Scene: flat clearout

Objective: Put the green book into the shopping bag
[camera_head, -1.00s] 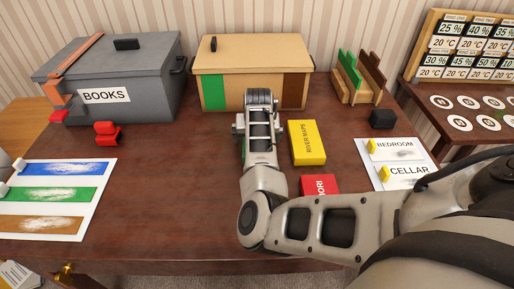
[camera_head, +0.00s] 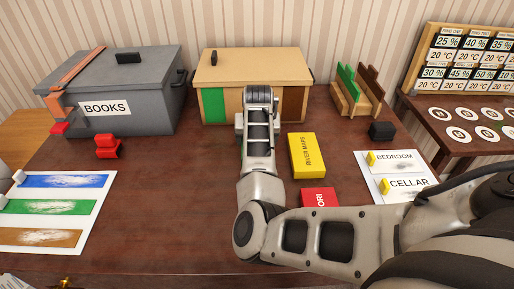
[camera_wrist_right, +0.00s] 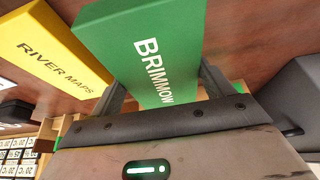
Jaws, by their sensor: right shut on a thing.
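The green book (camera_wrist_right: 150,45), lettered BRIMMOW, shows in the right wrist view between the fingers of my right gripper (camera_wrist_right: 163,88), which is shut on it. In the head view my right gripper (camera_head: 258,122) is in front of the tan box, left of the yellow book, and hides the green book. I cannot tell whether the book touches the table. No shopping bag can be made out. My left gripper is out of view.
A yellow River Maps book (camera_head: 307,155) and a partly hidden red book (camera_head: 319,198) lie right of my arm. Behind stand a grey BOOKS box (camera_head: 150,85), a tan box (camera_head: 250,68) and a wooden rack (camera_head: 350,102). The table's left middle (camera_head: 165,200) is clear.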

